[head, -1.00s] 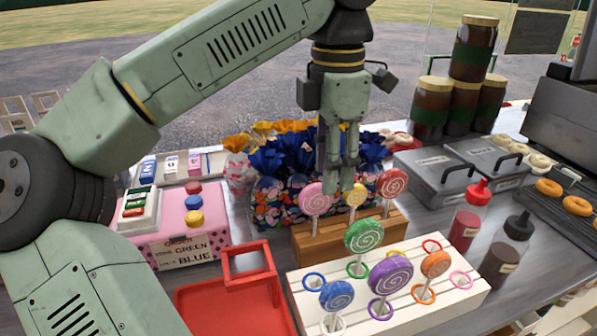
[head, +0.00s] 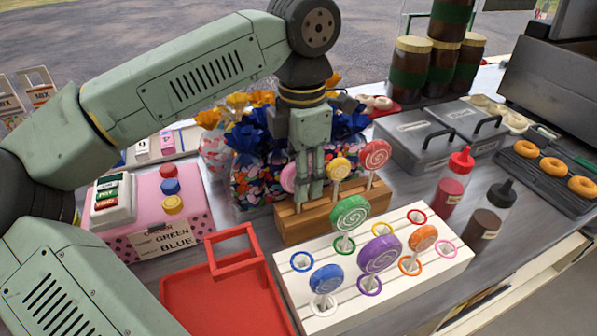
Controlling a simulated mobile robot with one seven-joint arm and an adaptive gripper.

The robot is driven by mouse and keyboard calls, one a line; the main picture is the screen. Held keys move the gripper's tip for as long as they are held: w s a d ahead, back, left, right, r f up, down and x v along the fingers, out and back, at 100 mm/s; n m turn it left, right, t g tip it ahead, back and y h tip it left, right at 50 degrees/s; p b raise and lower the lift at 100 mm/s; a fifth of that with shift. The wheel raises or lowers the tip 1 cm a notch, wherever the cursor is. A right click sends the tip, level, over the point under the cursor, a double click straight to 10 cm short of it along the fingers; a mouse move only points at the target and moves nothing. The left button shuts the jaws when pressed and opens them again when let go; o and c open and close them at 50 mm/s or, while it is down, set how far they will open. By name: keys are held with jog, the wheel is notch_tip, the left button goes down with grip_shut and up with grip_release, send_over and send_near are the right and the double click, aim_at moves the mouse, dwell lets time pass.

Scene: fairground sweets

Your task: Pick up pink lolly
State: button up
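A pink swirl lolly (head: 289,178) stands at the left end of the wooden stand (head: 300,226), partly hidden behind my gripper (head: 309,198). A yellow lolly (head: 340,168) stands in the middle of that stand, and a deeper pink-red lolly (head: 375,155) stands at its right end. My gripper points down, just in front of and right of the left pink lolly in the picture. Its fingers overlap that lolly's edge. I cannot tell whether they touch it or how wide they are apart. No lolly is seen lifted.
A white stand (head: 325,313) with coloured rings holds green (head: 350,213), purple (head: 379,254), blue (head: 327,279) and orange (head: 423,238) lollies. A red tray (head: 205,300) lies left. Wrapped sweet bags (head: 247,180) are behind. Sauce bottles (head: 485,215) stand right.

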jog(key=shift+f, duration=0.9)
jog(key=shift+c, duration=0.3)
grip_shut()
